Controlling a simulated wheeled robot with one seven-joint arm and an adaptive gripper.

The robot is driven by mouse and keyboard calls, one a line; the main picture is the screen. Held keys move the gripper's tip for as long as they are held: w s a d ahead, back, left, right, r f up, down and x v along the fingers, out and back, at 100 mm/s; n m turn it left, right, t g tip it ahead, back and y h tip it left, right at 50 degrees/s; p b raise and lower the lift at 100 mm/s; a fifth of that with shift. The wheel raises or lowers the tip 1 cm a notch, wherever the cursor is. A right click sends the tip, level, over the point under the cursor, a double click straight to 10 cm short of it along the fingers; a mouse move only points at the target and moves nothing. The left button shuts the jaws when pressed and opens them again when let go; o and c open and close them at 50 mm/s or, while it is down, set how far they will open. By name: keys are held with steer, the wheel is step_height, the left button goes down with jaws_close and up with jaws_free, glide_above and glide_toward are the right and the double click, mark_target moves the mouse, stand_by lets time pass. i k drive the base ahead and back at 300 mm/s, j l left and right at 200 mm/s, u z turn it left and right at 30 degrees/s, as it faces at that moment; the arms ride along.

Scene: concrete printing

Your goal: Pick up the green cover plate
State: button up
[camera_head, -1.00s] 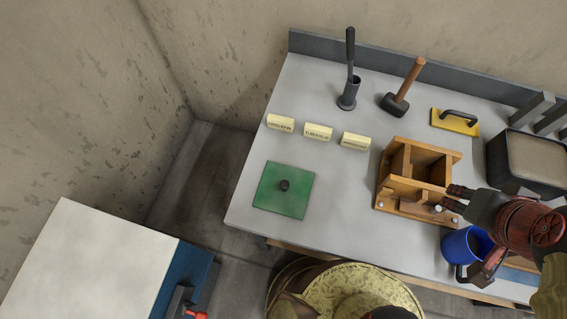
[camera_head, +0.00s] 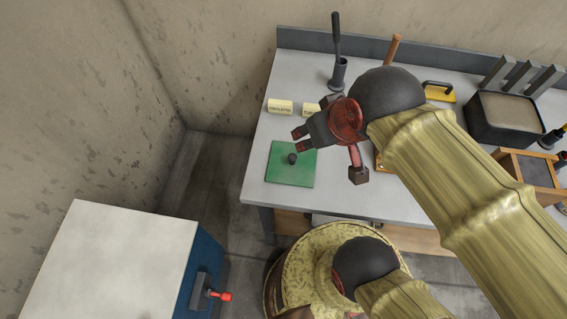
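The green cover plate (camera_head: 288,175) lies flat near the left front corner of the workbench. It is a green square with a small dark knob (camera_head: 292,158) near its middle. My gripper (camera_head: 298,138) is above the plate's upper right part, with its fingertips pointing left. The two fingers are apart with a gap between them, and nothing shows between them. The fingertips appear close to the knob in the picture; how high they are above it I cannot tell.
Pale label blocks (camera_head: 280,106) stand behind the plate. A dark cylinder with a rod (camera_head: 338,74) stands at the back. A yellow float (camera_head: 440,92), a sand tray (camera_head: 505,118) and metal bars (camera_head: 520,76) lie right. My arm hides the bench's middle. A white-topped cabinet (camera_head: 110,262) stands lower left.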

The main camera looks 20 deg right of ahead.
mark_target(286, 165)
steer(key=k+j+z, duration=0.25)
steer(key=k+z, duration=0.65)
steer(key=k, duration=0.15)
